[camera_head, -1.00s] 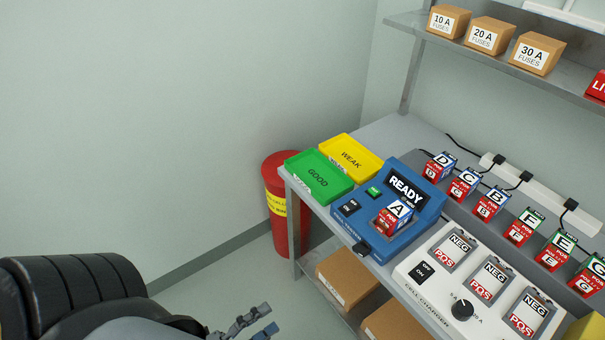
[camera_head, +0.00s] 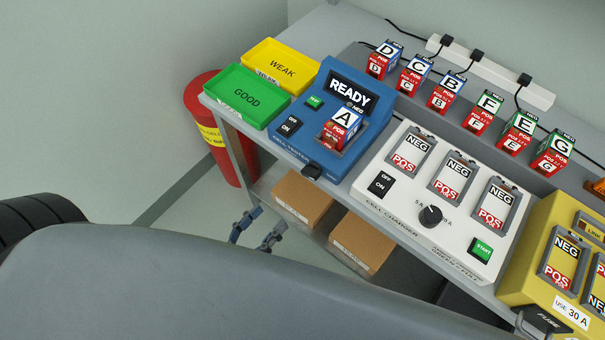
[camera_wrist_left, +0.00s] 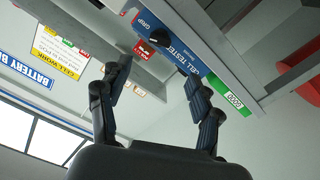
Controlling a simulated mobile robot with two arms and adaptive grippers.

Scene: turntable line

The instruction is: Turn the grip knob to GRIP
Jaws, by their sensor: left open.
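The blue cell tester (camera_head: 352,133) stands on the bench, its screen reading READY, with cell A (camera_head: 340,130) in its cradle. The black grip knob (camera_head: 311,171) sticks out from its front edge. In the left wrist view the knob (camera_wrist_left: 159,38) shows beside the GRIP lettering; its exact setting is too small to tell. My left gripper (camera_head: 257,229) is open and empty, below and left of the knob, in front of the bench. In the left wrist view its fingers (camera_wrist_left: 156,78) are spread, apart from the tester. My right gripper is not in view.
Green GOOD (camera_head: 240,97) and yellow WEAK (camera_head: 282,67) trays lie left of the tester. The white cell charger (camera_head: 405,205) stands to its right, then a yellow unit (camera_head: 528,255). Cardboard boxes (camera_head: 303,200) sit on the lower shelf. A red bin (camera_head: 207,96) stands at left.

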